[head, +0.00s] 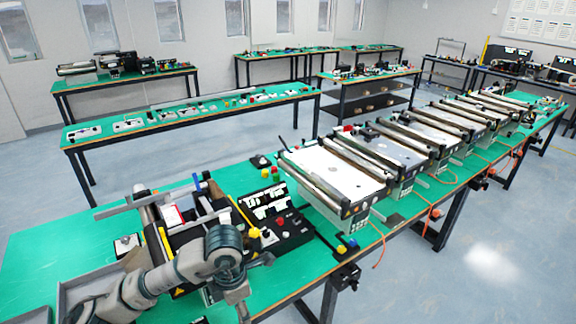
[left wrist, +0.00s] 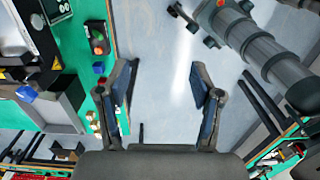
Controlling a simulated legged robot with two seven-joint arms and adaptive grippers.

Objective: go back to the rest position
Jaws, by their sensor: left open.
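My left gripper (left wrist: 164,82) shows in the left wrist view with its two dark-blue-padded fingers wide apart. Nothing is between them; bare grey floor lies behind the gap. In the head view my grey left arm (head: 150,283) comes in at the lower left, over the near end of the green table (head: 30,272), and bends down near the table's front edge. Its fingers are not clear in that view. A grey jointed limb (left wrist: 265,50) crosses the upper right of the left wrist view; I cannot tell its gripper. I see no right gripper in the head view.
A row of mini conveyors (head: 335,172) runs along the green table to the back right. A control panel (head: 268,210) with buttons stands beside my arm. A grey tray (head: 85,285) lies at the lower left. Open floor (head: 490,260) lies right of the table.

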